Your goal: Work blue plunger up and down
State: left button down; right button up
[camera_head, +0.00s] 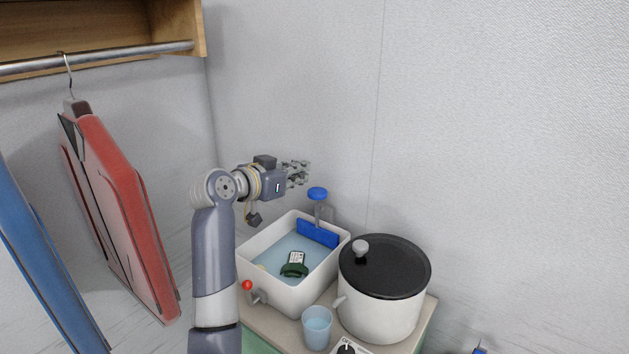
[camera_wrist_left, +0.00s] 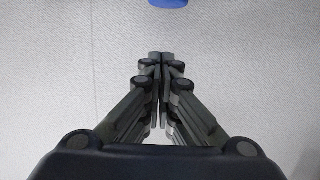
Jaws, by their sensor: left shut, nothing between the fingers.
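The blue plunger (camera_head: 317,193) is a round blue knob on a grey post at the back of the white washtub basin (camera_head: 271,289). A blue panel (camera_head: 318,233) is at the basin's back wall, below the knob. My left gripper (camera_head: 303,172) is above the basin's back edge, a little higher in the picture than the knob and apart from it. In the left wrist view its fingers (camera_wrist_left: 160,62) are together, with nothing between them. A blue edge, likely the knob (camera_wrist_left: 168,3), shows at the top of that view, beyond the fingertips. My right gripper is not in view.
The basin holds bluish water and a dark green item with a white label (camera_head: 295,262). A red-tipped tap (camera_head: 248,285) is on its front. A lidded white pot (camera_head: 380,306) and a blue cup (camera_head: 317,328) stand beside it. Garments (camera_head: 125,200) hang at left.

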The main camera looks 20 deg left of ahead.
pick_arm(q)
jog(key=p, duration=0.2)
send_over(315, 195)
jog(key=shift+s+f, duration=0.15)
jog(key=shift+f, duration=0.4)
notch_tip(315, 195, down, 3)
jog(key=shift+f+p, duration=0.15)
jog(key=shift+p, duration=0.35)
jog(key=shift+f, duration=0.55)
